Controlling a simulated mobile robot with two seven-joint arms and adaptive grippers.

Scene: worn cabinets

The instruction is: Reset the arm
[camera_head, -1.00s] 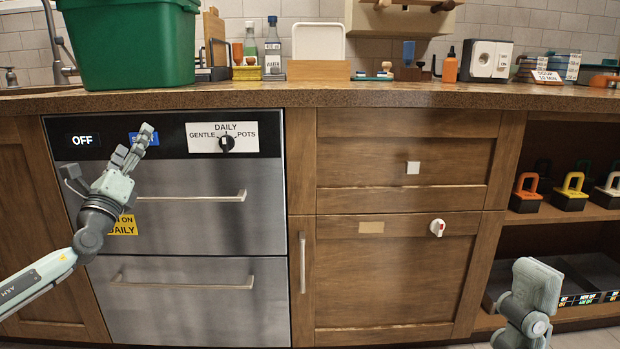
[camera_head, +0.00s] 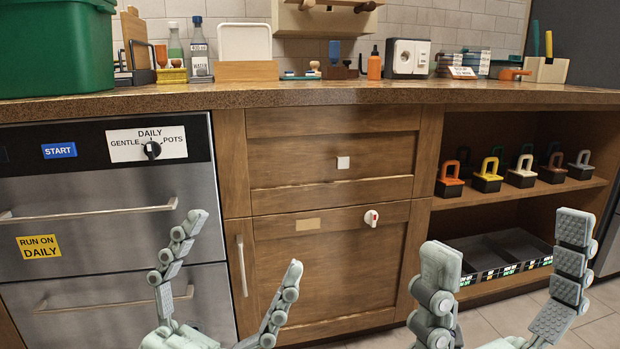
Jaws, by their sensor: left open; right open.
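My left gripper (camera_head: 243,240) is at the lower middle of the head view, fingers pointing up and spread wide apart. It is empty, in front of the dishwasher's right edge and the wooden cabinet door (camera_head: 330,265). My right gripper (camera_head: 506,230) is at the lower right, also with its fingers up, spread and empty. It is in front of the open shelf. Neither gripper appears to touch anything. Most of both arms is below the picture edge.
The dishwasher (camera_head: 100,195) has a blue START label, a dial and two drawers with bar handles. The counter (camera_head: 300,94) carries a green bin (camera_head: 55,45), bottles (camera_head: 199,50) and an orange spray bottle (camera_head: 374,65). Padlock-like blocks (camera_head: 487,180) stand on the shelf, with a black tray (camera_head: 500,255) below.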

